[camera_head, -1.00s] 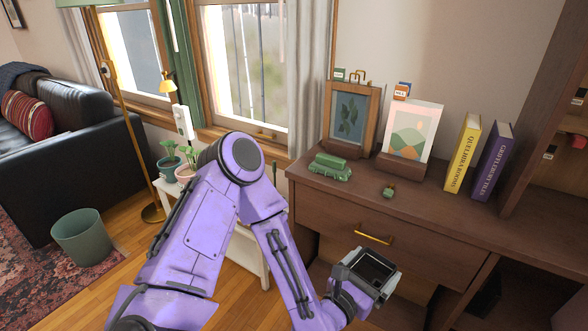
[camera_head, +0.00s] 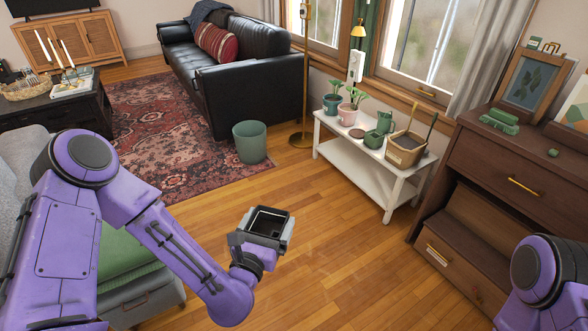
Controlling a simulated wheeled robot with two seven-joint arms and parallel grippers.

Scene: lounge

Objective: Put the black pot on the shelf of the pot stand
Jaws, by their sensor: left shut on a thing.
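The black pot (camera_head: 268,221) is square, open-topped and roughly upright, near the middle of the head view. My left gripper (camera_head: 261,236) is shut on it, with grey fingers at its sides, and holds it above the wooden floor. The white pot stand (camera_head: 400,178) is behind and to the right, by the window. Its lower shelf (camera_head: 348,159) looks bare where it shows; its far part is hidden under the top. The pot is apart from the stand. Part of my right arm shows at the lower right, but its gripper is out of view.
The stand's top holds a green pot (camera_head: 333,103), a pink pot (camera_head: 348,116), a green watering can (camera_head: 384,122) and a tan tub (camera_head: 405,148). A brown dresser (camera_head: 500,160) with an open lower drawer (camera_head: 448,262) stands at right. A green bin (camera_head: 250,142) stands left of the stand. Floor between is clear.

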